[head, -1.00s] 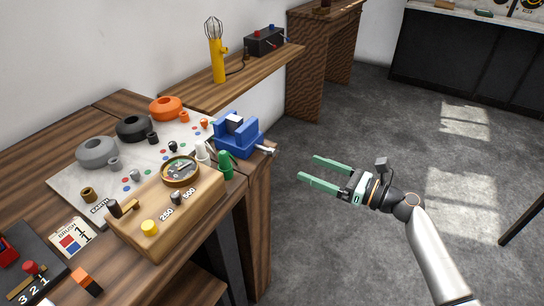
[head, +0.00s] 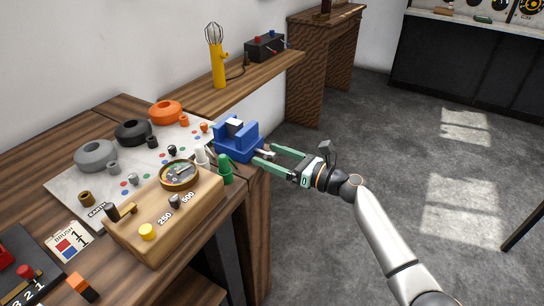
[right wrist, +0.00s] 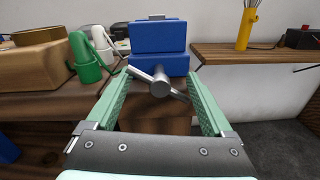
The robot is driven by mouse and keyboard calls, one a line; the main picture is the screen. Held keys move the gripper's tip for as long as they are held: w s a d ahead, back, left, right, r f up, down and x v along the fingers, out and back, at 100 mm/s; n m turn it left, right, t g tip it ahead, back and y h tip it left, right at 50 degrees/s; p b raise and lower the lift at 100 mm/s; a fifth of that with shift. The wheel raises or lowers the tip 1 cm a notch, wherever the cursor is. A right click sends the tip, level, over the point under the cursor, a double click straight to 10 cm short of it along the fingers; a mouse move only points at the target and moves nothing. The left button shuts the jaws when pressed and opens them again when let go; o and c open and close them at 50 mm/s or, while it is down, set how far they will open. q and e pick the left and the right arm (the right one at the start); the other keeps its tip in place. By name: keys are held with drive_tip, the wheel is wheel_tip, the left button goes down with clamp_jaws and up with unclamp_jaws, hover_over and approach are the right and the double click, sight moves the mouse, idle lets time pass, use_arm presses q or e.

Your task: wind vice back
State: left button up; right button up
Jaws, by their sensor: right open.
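The blue vice (head: 236,140) sits on the back right corner of the workbench, with a grey block (head: 235,127) between its jaws. In the right wrist view the vice (right wrist: 158,37) stands straight ahead, and its grey screw end and slanted handle bar (right wrist: 160,83) point at me. My right gripper (head: 265,155) is open at the vice's right end. In the right wrist view its two green fingers (right wrist: 148,85) lie either side of the screw end, apart from it as far as I can tell. My left gripper is not in view.
A wooden meter box (head: 165,217) and green (head: 225,170) and white cone-shaped pieces stand close to the vice. A shelf (head: 255,75) behind holds a yellow whisk-like lamp (head: 217,62) and a black box (head: 265,46). Floor to the right is clear.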

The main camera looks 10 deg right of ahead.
clamp_jaws()
idle(0.6)
